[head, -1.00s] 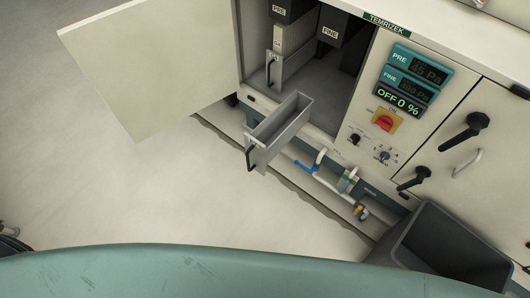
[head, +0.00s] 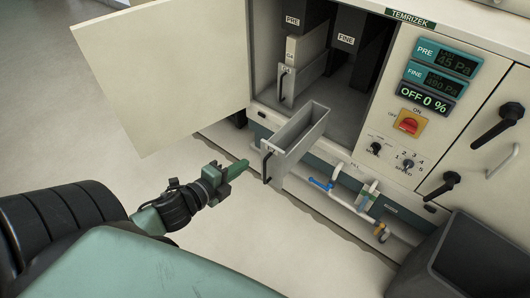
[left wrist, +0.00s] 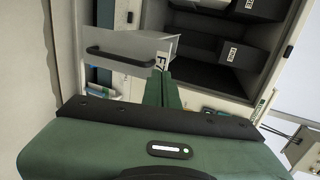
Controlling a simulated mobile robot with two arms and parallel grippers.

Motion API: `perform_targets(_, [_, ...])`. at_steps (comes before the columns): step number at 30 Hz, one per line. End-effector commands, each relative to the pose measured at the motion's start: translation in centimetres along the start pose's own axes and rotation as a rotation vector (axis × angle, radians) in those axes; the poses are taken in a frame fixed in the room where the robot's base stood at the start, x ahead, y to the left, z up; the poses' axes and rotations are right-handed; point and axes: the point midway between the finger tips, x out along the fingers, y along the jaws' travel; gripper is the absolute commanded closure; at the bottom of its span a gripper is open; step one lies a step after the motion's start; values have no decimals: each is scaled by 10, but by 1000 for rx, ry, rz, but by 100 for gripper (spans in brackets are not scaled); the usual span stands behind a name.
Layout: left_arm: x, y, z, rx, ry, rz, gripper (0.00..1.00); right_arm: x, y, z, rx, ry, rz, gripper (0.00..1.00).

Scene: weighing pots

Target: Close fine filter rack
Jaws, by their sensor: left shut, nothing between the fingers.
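The fine filter rack (head: 295,145) is a grey, open-topped drawer with a black handle (head: 267,163) on its front. It is pulled out of the cabinet below the FINE label (head: 346,39), and no filter shows inside it. My left gripper (head: 240,167) is shut and empty, just left of the rack's front and apart from the handle. In the left wrist view the shut green fingers (left wrist: 158,88) point toward the cabinet, and the rack (left wrist: 135,45) with its handle (left wrist: 120,57) lies at upper left. My right gripper is not in view.
The pre filter rack (head: 300,75) sits inside the cabinet. The cabinet door (head: 160,75) stands open at left. A control panel (head: 415,100) reads OFF 0 %. Pipes with a blue valve (head: 320,184) run below the rack. A dark bin (head: 480,260) stands at lower right.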

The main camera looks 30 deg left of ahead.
Motion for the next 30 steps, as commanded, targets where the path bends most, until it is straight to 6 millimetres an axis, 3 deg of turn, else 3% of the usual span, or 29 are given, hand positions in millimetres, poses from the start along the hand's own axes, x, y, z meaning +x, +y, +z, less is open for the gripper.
perform_targets(6, [48, 1, 0, 1, 0, -3, 100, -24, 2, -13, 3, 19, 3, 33])
perform_targets(13, [83, -7, 1, 2, -1, -1, 100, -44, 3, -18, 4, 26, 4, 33])
perform_targets(19, [96, -11, 0, 0, 0, 1, 100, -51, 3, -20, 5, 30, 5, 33])
perform_targets(30, [98, -11, 0, -1, -1, 3, 100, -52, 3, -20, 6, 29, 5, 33])
